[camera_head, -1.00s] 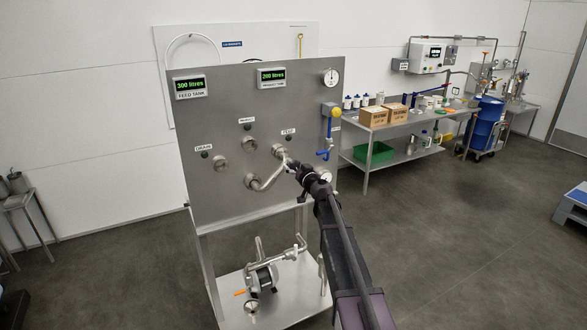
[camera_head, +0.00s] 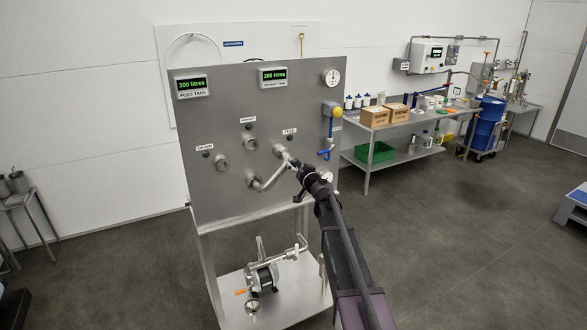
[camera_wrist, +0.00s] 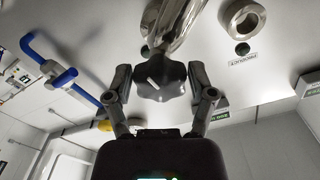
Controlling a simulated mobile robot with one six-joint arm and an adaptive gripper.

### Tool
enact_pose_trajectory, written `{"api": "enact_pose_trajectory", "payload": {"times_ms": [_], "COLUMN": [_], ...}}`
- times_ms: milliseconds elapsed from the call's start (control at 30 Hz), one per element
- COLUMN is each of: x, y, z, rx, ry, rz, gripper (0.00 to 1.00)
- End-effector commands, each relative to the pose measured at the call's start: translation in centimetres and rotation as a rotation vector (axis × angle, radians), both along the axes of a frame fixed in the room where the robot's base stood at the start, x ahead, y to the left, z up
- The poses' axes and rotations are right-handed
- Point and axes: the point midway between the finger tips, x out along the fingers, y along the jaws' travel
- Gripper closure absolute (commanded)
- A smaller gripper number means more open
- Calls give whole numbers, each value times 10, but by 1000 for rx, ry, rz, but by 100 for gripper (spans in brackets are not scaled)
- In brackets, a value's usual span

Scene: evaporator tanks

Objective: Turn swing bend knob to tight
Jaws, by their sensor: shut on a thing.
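The swing bend (camera_head: 268,178) is a steel pipe elbow on the front of the upright steel panel (camera_head: 230,195), reaching from the lower port up to the port under the FEED label. Its dark lobed knob (camera_wrist: 162,82) shows in the wrist view, with a pale mark on its face. My gripper (camera_head: 296,165) is at the upper end of the bend in the head view. Finger contact is partly hidden by the knob's lobes.
A blue-handled valve (camera_head: 329,140) is on the panel's right side. A pump (camera_head: 262,278) stands on the lower shelf.

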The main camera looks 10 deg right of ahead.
Motion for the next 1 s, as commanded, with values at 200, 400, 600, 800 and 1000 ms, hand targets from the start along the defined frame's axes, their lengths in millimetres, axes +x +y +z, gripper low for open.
{"api": "enact_pose_trajectory", "payload": {"times_ms": [200,400,600,800,1000], "x": [1,1,1,1,1], "y": [-2,-2,-2,-2,-1], "z": [1,1,2,2,3], "rx": [183,364,545,726,907], "ry": [58,116,173,231,289], "rz": [-7,-9,-10,-10,-10], "gripper": [76,76,76,76,76]}}
